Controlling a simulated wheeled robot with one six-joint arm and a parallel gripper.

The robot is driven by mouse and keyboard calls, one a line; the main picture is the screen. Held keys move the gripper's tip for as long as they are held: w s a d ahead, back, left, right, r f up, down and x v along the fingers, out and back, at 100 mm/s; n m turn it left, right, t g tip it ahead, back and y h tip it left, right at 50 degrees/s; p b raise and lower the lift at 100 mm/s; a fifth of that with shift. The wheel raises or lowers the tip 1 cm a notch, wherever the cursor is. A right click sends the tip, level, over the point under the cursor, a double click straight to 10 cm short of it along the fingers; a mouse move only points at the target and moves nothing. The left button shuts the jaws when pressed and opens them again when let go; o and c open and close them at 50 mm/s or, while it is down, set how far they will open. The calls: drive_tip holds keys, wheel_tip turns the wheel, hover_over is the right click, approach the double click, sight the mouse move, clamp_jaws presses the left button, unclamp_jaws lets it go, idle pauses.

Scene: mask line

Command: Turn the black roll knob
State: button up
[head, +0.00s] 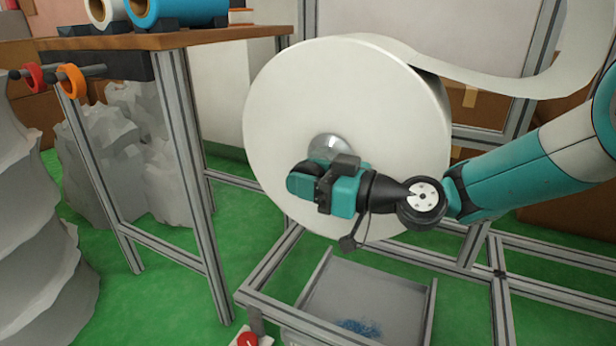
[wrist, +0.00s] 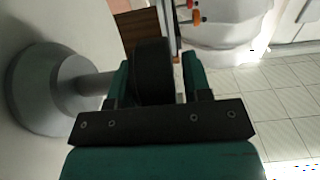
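The black roll knob (wrist: 153,72) sits on a short grey shaft from the grey hub (wrist: 50,90) of the white paper roll. In the head view, the large white roll (head: 320,95) stands upright with its silver hub (head: 325,146) at the centre. My gripper (head: 303,180) is in front of the hub and largely hides the knob there. In the wrist view, my gripper (wrist: 156,80) has its teal fingers on either side of the knob. The fingers are apart, with narrow gaps seeming to show beside the knob; contact is hard to judge.
A metal frame (head: 270,268) surrounds the roll's base, with a grey tray (head: 390,290) below. A wooden-topped table (head: 200,38) stands left, carrying blue and white rolls. Paper stretches from the roll to the upper right. A red button (head: 246,341) is at the bottom edge.

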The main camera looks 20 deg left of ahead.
drive_tip(key=c, duration=0.6)
